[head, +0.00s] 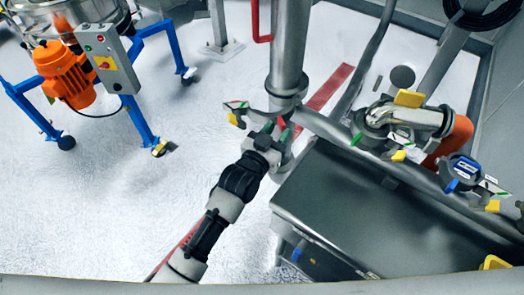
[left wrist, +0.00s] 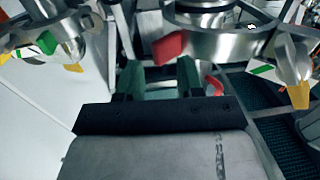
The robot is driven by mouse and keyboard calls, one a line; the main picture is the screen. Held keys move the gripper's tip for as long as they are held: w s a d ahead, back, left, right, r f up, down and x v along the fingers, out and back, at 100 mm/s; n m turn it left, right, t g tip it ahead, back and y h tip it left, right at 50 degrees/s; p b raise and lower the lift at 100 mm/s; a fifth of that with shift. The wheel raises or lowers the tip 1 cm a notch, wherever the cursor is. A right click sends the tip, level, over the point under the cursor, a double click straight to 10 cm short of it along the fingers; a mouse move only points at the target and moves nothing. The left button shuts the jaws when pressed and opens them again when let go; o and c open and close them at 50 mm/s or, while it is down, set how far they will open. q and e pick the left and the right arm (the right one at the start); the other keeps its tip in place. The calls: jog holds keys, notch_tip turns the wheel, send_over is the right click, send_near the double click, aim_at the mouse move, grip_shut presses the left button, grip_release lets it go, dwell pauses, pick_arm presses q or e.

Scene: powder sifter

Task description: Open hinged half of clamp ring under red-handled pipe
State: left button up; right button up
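The upright grey pipe (head: 287,60) has a red handle (head: 262,22) on its left side near the top. A metal clamp ring sits at the pipe's lower end; its curved band (left wrist: 232,44) shows in the left wrist view, with a red tab (left wrist: 170,46) at its left. I cannot tell whether its hinged half stands open. My left gripper (head: 277,131) is just below the pipe's end. Its dark green fingers (left wrist: 158,72) are apart and nothing shows held between them. The red tab is just beyond the fingertips; contact is unclear. My right gripper is not in view.
A grey metal box (head: 350,205) stands to the right below. Pipework with a yellow-handled clamp (head: 409,98) and an orange part (head: 455,138) is at right. A blue-legged frame (head: 140,120) with an orange motor (head: 62,70) is at left. The floor between is clear.

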pick_arm(q)
jog(key=b+v, duration=0.1)
jog(key=v, duration=0.7)
jog(key=shift+a, duration=0.4)
jog(key=shift+s+f, duration=0.1)
jog(key=shift+s, duration=0.05)
